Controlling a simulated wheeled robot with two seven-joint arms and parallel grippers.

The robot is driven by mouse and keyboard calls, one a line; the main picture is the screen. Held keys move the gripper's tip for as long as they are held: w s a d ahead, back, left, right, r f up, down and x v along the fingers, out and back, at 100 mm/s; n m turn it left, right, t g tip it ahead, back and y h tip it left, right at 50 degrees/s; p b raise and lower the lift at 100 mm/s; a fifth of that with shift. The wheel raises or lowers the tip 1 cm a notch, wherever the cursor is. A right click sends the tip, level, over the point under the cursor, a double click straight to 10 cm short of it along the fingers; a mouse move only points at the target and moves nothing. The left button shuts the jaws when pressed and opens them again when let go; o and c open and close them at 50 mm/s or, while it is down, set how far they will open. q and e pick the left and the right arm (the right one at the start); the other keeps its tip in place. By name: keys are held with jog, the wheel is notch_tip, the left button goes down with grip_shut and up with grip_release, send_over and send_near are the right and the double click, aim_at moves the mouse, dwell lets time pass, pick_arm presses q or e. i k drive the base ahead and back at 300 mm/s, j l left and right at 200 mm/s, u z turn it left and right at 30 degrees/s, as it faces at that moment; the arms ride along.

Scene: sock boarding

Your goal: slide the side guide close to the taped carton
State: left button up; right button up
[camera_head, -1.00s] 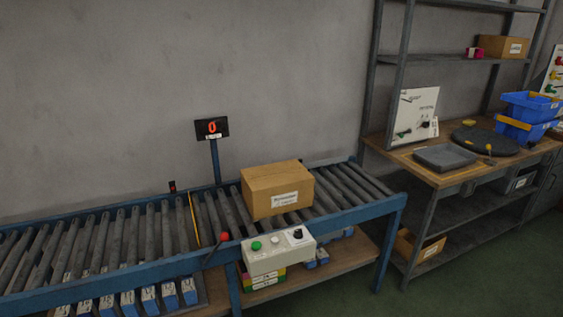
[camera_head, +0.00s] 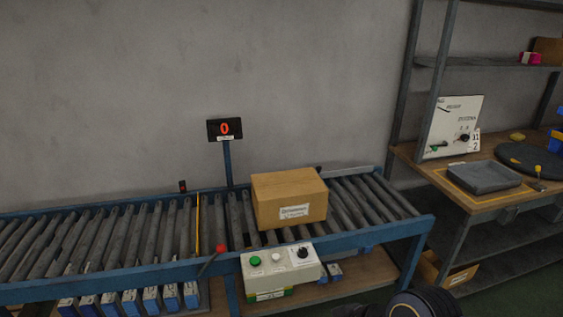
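The brown carton (camera_head: 290,203) with a white label sits on the rollers, right of the yellow strip (camera_head: 198,225). A thin grey rail (camera_head: 350,174) runs along the far edge of the conveyor behind and right of the carton; I cannot tell for sure whether it is the side guide. A red-knobbed lever (camera_head: 221,248) stands at the near edge, left of the carton. Neither gripper is in view. A dark rounded part at the bottom right edge looks like my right arm.
The roller conveyor (camera_head: 105,275) has a blue frame. A control box (camera_head: 280,266) with buttons hangs on its front. A display (camera_head: 225,129) reading 0 stands behind it. A workbench (camera_head: 478,193) with a grey tray is at the right. The rollers left of the yellow strip are bare.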

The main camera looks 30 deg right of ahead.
aim_at(359, 170)
jog(key=i+l+u, duration=0.1)
jog(key=l+u, duration=0.2)
jog(key=l, duration=0.9)
jog(key=l+u, duration=0.35)
jog(key=l, duration=0.85)
jog(key=i+l, duration=0.25)
jog(key=l, duration=0.15)
jog(key=i+l, duration=0.2)
jog(key=l, duration=0.25)
